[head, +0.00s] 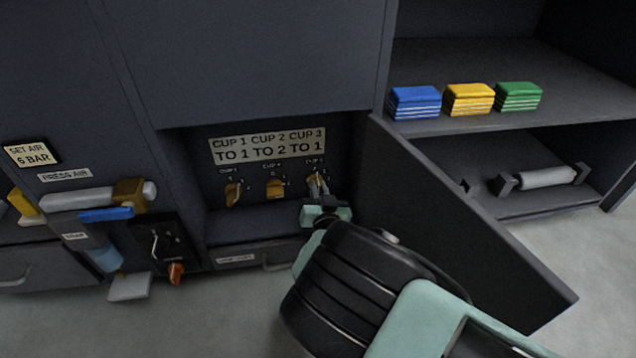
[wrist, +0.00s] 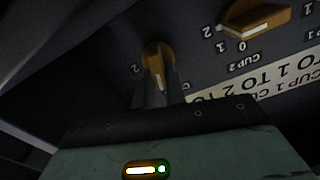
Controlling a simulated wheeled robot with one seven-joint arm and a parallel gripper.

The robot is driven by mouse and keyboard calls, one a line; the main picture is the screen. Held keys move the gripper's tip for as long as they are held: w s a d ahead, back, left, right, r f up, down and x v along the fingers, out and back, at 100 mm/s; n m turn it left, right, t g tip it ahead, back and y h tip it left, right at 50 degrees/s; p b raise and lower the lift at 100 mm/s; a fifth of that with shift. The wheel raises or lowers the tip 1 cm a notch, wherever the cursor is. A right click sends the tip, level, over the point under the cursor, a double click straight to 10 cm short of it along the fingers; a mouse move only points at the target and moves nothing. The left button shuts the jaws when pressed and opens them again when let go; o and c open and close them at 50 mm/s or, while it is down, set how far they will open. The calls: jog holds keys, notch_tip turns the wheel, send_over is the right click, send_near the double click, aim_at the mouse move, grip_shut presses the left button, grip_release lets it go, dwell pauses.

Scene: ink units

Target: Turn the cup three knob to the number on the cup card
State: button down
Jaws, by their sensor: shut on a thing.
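The cup card (head: 267,146) reads CUP 1 to 1, CUP 2 to 2, CUP 3 to 1. The cup three knob (wrist: 156,57) is yellow with a white mark and sits rightmost of three in the recess in the head view. My gripper (head: 316,187) reaches into the recess and is shut on this knob. In the inverted wrist view, the knob's white mark points down toward my fingers (wrist: 153,90). A 2 shows left of the knob; its other numbers are hidden or too dark, so I cannot confirm the setting.
The cup one knob (head: 232,194) and cup two knob (head: 275,188) are close on the left. An open door panel (head: 450,220) stands just right of my arm. A drawer (head: 235,259) lies below. Blue, yellow and green stacks (head: 468,99) sit on the right shelf.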

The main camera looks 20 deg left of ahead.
jog(key=m+p, duration=0.1)
jog(key=m, duration=0.1)
jog(key=m+p, duration=0.1)
jog(key=m, duration=0.2)
jog(key=shift+w+d+m+p, duration=0.15)
jog(key=shift+d+m+p, duration=0.05)
jog(key=shift+m+p, duration=0.15)
jog(key=shift+f, duration=0.1)
jog(key=c, duration=1.4)
grip_release()
jog(key=shift+c, duration=0.2)
jog(key=p+v, duration=0.7)
jog(key=v, duration=1)
jog(key=shift+s+p, duration=0.3)
jog(key=shift+p, duration=0.1)
